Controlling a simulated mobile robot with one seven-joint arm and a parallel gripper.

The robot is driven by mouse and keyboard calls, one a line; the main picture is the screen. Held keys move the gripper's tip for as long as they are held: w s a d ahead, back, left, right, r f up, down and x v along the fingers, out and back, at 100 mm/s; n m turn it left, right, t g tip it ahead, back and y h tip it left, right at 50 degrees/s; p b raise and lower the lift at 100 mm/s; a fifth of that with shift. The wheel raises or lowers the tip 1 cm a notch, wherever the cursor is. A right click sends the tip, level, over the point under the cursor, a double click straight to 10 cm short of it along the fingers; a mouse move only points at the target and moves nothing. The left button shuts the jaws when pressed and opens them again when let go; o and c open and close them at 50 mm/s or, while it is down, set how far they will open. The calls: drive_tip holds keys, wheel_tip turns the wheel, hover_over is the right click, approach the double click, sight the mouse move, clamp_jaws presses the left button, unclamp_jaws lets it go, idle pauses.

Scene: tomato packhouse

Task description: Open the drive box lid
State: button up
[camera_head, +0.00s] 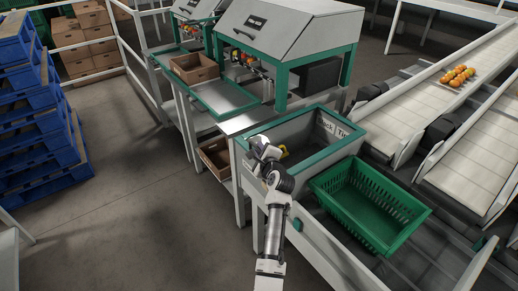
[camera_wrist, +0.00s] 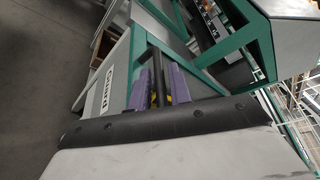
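I cannot pick out the drive box lid for certain. Dark boxes stand by the conveyors: a large one (camera_head: 322,74) beside the sorting machine, one at the near conveyor (camera_head: 374,91) and one further right (camera_head: 441,129). No open lid shows on them. My gripper (camera_head: 281,155) is over the grey, green-rimmed bin (camera_head: 341,149), away from these boxes. In the wrist view my gripper (camera_wrist: 161,88) has its purple fingers apart. A dark bar (camera_wrist: 158,72) shows between them; I cannot tell whether it touches either finger.
A green crate (camera_head: 369,205) stands right of the bin. Cardboard trays lie on the bench (camera_head: 194,68) and below it (camera_head: 214,157). Several oranges or tomatoes (camera_head: 457,76) sit on a conveyor. Blue pallets (camera_head: 38,130) are stacked at the left. Floor between is clear.

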drive_tip(key=shift+w+a+f, duration=0.1)
drive_tip(key=shift+w+a, duration=0.05)
drive_tip(key=shift+w, duration=0.25)
clamp_jaws()
